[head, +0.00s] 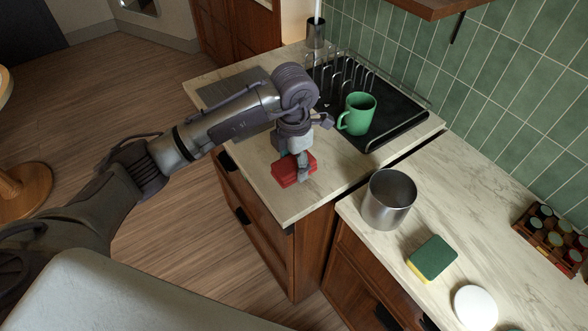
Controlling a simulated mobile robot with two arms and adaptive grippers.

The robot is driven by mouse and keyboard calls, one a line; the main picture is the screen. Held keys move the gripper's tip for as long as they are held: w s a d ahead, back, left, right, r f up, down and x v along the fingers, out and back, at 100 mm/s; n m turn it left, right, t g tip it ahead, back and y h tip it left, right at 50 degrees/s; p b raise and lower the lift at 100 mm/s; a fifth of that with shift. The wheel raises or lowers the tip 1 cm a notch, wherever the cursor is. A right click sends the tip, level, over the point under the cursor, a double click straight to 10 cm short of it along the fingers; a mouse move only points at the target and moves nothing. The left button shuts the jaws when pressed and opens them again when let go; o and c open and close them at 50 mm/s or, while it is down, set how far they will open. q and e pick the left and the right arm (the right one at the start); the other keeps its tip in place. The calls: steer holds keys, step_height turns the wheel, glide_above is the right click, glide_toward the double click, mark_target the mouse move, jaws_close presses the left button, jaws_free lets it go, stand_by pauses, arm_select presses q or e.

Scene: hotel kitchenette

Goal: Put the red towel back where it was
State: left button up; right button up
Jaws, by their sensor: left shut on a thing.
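The red towel (286,174) is a small folded bundle at the front part of the left counter. My left gripper (303,171) comes down over it from above and is shut on it. The gripper's fingers and wrist hide part of the towel. I cannot tell whether the towel touches the counter or is just above it. My right gripper is not in view.
A green mug (358,114) stands on the black drying rack tray (385,137) behind the gripper. A metal canister (389,199), a green and yellow sponge (432,258) and a white round object (475,307) stand on the right counter. Bare counter lies around the towel.

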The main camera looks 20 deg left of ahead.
mark_target(294, 173)
arm_select(q)
step_height(294, 173, down, 3)
steer(key=shift+f+p, duration=0.15)
steer(key=shift+p, duration=0.5)
steer(key=shift+f, duration=0.1)
steer(key=shift+f+b, duration=0.2)
steer(key=shift+b, duration=0.1)
steer(key=o, duration=1.1)
steer(key=shift+r, duration=0.1)
